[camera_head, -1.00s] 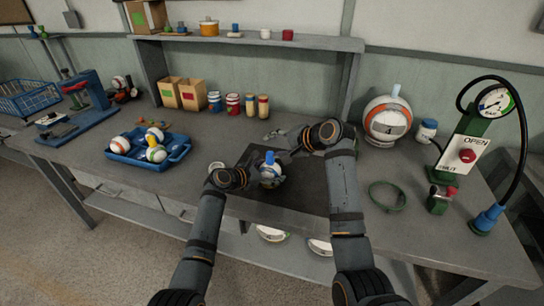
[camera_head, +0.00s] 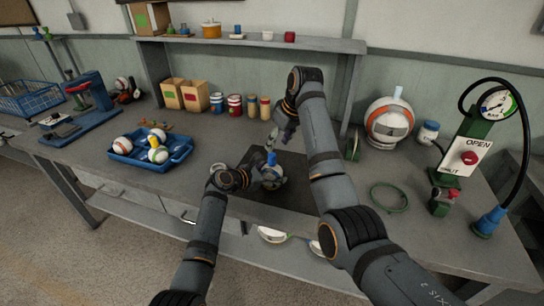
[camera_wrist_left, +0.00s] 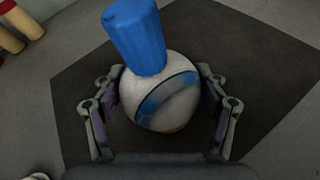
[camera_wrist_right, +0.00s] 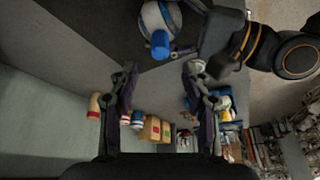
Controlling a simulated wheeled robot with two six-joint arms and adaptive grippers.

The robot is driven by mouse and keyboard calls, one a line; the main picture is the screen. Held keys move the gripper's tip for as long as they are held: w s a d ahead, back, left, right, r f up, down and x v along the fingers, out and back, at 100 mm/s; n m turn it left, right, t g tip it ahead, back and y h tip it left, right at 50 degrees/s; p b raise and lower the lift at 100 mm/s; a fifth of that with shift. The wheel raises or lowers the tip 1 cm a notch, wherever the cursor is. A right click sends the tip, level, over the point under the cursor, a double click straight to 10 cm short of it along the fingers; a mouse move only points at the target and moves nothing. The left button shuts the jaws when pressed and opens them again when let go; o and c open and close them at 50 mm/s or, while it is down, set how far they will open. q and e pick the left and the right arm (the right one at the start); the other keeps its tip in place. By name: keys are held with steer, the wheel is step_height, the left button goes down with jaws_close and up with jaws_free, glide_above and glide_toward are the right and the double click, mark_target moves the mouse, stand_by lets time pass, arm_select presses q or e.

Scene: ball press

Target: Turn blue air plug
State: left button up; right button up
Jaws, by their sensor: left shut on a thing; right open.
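A white and blue ball (camera_head: 272,184) is above the dark mat on the bench, with the blue air plug (camera_head: 271,158) standing upright on top. In the left wrist view the plug (camera_wrist_left: 135,38) sticks out of the ball (camera_wrist_left: 165,95). My left gripper (camera_wrist_left: 160,88) is shut on the ball, one finger on each side. My right gripper (camera_head: 274,138) is raised just behind the plug, angled downward. In the right wrist view its fingers (camera_wrist_right: 158,72) are apart and empty, with the plug (camera_wrist_right: 160,45) beyond their tips, not between them.
A blue tray (camera_head: 178,160) with several balls lies at left. Paint jars (camera_head: 235,105) and small boxes stand behind. At right are a larger orange-white ball (camera_head: 388,122), a green ring (camera_head: 389,198) and a gauge stand (camera_head: 470,150). A shelf (camera_head: 250,41) runs along the back.

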mark_target(272, 155)
steer(key=x, duration=0.8)
steer(key=shift+f, duration=0.15)
jaws_close()
